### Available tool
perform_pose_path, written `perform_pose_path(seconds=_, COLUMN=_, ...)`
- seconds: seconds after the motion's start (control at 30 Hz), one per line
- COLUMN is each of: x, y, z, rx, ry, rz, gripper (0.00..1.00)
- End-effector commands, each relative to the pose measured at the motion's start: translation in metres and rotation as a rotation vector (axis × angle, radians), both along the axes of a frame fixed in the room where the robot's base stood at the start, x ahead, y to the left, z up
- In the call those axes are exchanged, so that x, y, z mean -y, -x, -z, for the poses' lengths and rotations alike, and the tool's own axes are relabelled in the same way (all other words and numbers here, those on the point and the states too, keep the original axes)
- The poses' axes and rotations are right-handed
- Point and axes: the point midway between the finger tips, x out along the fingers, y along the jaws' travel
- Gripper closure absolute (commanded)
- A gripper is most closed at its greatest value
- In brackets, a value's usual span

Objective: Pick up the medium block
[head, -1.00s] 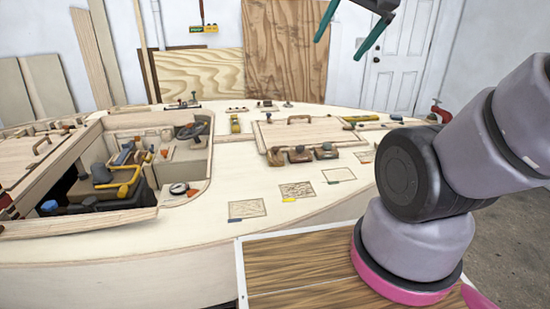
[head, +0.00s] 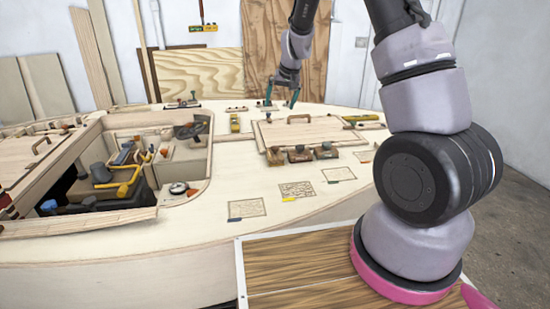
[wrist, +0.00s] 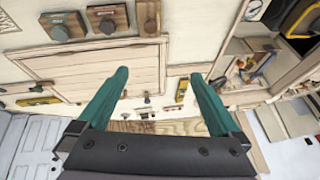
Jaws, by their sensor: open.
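Three wooden blocks with knobs stand in a row on the deck, along the near edge of the hatch panel: a left block (head: 275,158), a middle block (head: 299,156) and a right block (head: 326,152). No size or grade label is readable, so I cannot tell for certain which is the medium one. In the wrist view the row shows at the top, with the middle block (wrist: 108,19) between the other two. My gripper (head: 281,97) has green fingers, spread and empty, over the far side of the deck beyond the panel. Its open fingers also show in the wrist view (wrist: 160,75).
The hatch panel (head: 310,131) with its handle lies between my gripper and the blocks. An open cockpit (head: 160,160) with tools is at the left. Flat marked cards (head: 247,208) lie on the near deck.

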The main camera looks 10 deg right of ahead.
Motion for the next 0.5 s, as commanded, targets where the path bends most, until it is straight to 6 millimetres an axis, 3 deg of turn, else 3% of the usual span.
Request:
perform_pose_path(seconds=0.03, x=-0.003, y=-0.010, z=0.030, rx=-0.013, ry=0.029, rz=-0.012, gripper=0.00)
perform_pose_path(seconds=0.2, x=-0.006, y=-0.033, z=0.103, rx=-0.027, ry=0.113, rz=-0.051, gripper=0.00)
perform_pose_path(seconds=0.3, x=-0.007, y=-0.040, z=0.131, rx=-0.029, ry=0.147, rz=-0.069, gripper=0.00)
perform_pose_path(seconds=0.5, x=-0.006, y=-0.046, z=0.158, rx=-0.031, ry=0.173, rz=-0.082, gripper=0.00)
